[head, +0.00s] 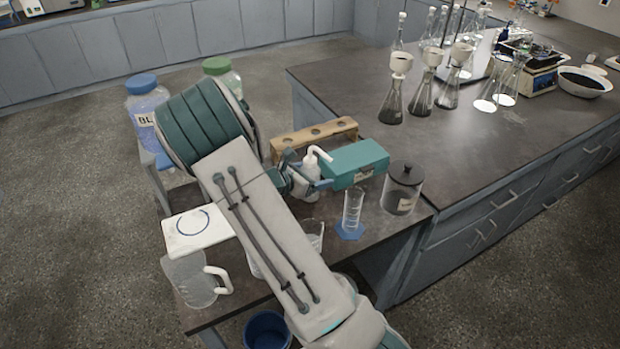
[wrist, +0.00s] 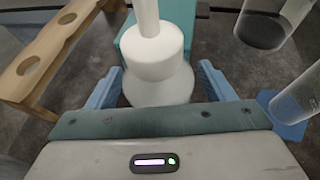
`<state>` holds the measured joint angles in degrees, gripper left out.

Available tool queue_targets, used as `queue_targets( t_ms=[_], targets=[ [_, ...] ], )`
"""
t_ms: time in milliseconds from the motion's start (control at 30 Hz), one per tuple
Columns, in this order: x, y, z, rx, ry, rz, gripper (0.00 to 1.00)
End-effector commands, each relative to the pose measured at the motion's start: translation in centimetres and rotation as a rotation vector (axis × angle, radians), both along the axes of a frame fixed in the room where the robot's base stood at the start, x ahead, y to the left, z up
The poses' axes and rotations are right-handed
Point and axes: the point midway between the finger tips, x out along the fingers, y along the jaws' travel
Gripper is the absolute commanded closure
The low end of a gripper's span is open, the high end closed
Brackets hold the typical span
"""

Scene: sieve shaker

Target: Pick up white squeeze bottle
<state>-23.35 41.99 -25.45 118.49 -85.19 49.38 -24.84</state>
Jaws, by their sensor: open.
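The white squeeze bottle (head: 309,178) stands on the table in front of the teal box (head: 354,162), its bent spout pointing up and to the side in the head view. In the wrist view the bottle (wrist: 158,70) stands between the two blue fingers of my open gripper (wrist: 158,88), with a finger on each side. I see gaps between the fingers and the bottle. My gripper also shows in the head view (head: 308,183), where my arm partly hides it and the lower part of the bottle.
A wooden rack (head: 314,133) stands behind the bottle. A graduated cylinder (head: 353,208) and a dark-lidded jar (head: 402,188) stand to the right. Flasks with funnels (head: 393,100) stand on the bench.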

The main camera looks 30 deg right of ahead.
Motion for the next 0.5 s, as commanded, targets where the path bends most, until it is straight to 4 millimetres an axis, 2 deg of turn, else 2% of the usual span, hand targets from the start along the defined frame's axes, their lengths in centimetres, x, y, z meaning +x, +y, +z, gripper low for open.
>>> queue_targets(
  t_ms=[267, 300, 433, 500],
  targets=[
    [0.17, -0.52, -0.24, 0.000, 0.000, 0.001, 0.25],
    [0.17, -0.52, -0.24, 0.000, 0.000, 0.001, 0.27],
    [0.16, -0.52, -0.23, 0.000, 0.000, 0.000, 0.56],
    [0.16, -0.52, -0.24, 0.000, 0.000, 0.000, 0.56]
  ],
)
